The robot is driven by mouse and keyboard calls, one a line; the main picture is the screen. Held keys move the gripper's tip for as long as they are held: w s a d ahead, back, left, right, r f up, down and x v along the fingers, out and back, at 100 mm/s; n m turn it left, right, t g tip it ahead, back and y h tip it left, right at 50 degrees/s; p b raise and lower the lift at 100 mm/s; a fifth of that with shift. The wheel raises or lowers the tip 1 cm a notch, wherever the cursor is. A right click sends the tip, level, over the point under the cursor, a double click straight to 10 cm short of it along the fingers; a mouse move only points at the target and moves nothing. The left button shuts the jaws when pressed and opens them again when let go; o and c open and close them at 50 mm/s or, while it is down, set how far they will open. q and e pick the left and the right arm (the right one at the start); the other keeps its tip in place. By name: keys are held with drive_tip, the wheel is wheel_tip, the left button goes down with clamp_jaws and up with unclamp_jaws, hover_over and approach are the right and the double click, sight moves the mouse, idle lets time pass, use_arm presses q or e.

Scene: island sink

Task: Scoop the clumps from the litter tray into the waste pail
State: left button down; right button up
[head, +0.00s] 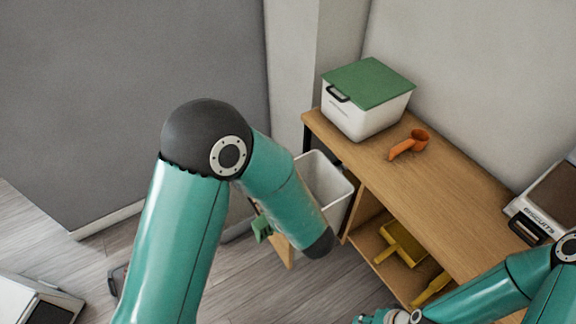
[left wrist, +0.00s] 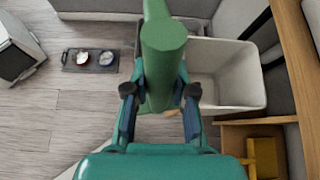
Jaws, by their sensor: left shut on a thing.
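My left gripper (left wrist: 160,92) is shut on a green handle (left wrist: 161,50), probably the scoop's; its far end is not clear. In the head view my left forearm hides most of the gripper, and a small green piece (head: 262,229) shows beside it. A white open pail (left wrist: 232,72) stands to the right of the handle in the left wrist view, and behind my forearm in the head view (head: 326,186). A grey edge (left wrist: 190,27) behind the handle may be the litter tray. I cannot make out clumps. My right gripper (head: 377,317) is partly cut off at the bottom edge.
A wooden bench (head: 425,170) bears a white bin with a green lid (head: 368,85), an orange scoop (head: 408,145) and a biscuits box (head: 550,205). A yellow dustpan (head: 402,243) sits on its shelf. A dark tray with bowls (left wrist: 90,68) lies on the floor.

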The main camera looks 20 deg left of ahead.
idle(0.3)
use_arm(q)
drive_tip(key=shift+w+a+f+n+g, duration=0.15)
drive_tip(key=shift+a+n+g, duration=0.1)
drive_tip(key=shift+n+g, duration=0.3)
drive_tip(key=shift+w+a+f+n+g, duration=0.1)
drive_tip(key=shift+a+f+n+g, duration=0.1)
drive_tip(key=shift+n+g, duration=0.3)
drive_tip(key=w+f+n+g+h+p, duration=0.1)
drive_tip(key=w+n+g+h+p, duration=0.1)
drive_tip(key=w+n+h, duration=0.5)
drive_tip(key=w+n+g, duration=0.1)
drive_tip(key=w+n, duration=0.4)
drive_tip(key=n, duration=0.7)
drive_tip(key=shift+a+f+n, duration=0.25)
drive_tip(key=shift+f+n, duration=0.1)
drive_tip(key=shift+f, duration=0.05)
